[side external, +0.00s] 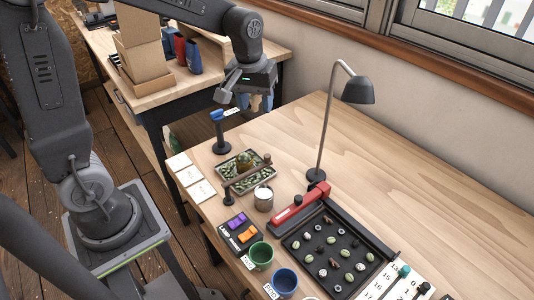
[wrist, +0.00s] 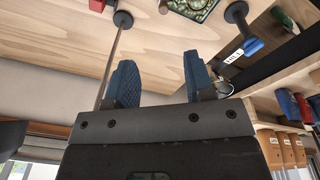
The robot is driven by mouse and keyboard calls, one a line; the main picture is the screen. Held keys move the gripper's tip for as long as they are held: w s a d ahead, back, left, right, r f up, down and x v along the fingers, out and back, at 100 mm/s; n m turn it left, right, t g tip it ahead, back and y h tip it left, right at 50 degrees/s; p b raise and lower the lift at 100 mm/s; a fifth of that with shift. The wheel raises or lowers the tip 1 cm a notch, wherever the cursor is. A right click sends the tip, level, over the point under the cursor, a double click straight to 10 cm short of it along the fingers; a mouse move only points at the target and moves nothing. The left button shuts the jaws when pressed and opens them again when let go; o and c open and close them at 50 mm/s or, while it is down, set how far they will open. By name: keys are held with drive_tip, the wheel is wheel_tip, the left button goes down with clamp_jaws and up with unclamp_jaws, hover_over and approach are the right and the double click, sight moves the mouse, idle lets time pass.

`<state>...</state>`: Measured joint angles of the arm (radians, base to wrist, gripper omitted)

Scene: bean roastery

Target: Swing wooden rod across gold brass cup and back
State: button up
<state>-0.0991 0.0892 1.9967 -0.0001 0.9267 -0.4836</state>
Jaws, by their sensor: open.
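The wooden rod (side external: 247,176) is a short brown bar with a knob at its far end. It lies level on a dark post (side external: 228,194) and runs diagonally beside the gold brass cup (side external: 245,161). The cup is a rounded gold-olive shape on a square tray (side external: 222,180) of green beans; the rod partly hides its lower front. My gripper (side external: 254,102) is open and empty, high above the table's far left corner, well clear of rod and cup.
A blue-topped post (side external: 221,135) stands behind the tray. A pale metal cup (side external: 263,199) stands close to the rod. A lamp (side external: 321,130) rises to the right. A red-handled board (side external: 300,203), green cup (side external: 261,256) and blue cup (side external: 285,283) fill the front. The table's right back is clear.

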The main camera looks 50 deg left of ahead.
drive_tip(key=n+g, duration=0.1)
drive_tip(key=n, duration=0.1)
hover_over(267, 155)
wheel_tip(267, 155, down, 6)
wheel_tip(267, 155, down, 14)
drive_tip(key=shift+d+f, duration=0.1)
drive_tip(key=shift+f, duration=0.1)
drive_tip(key=shift+c, duration=0.4)
clamp_jaws()
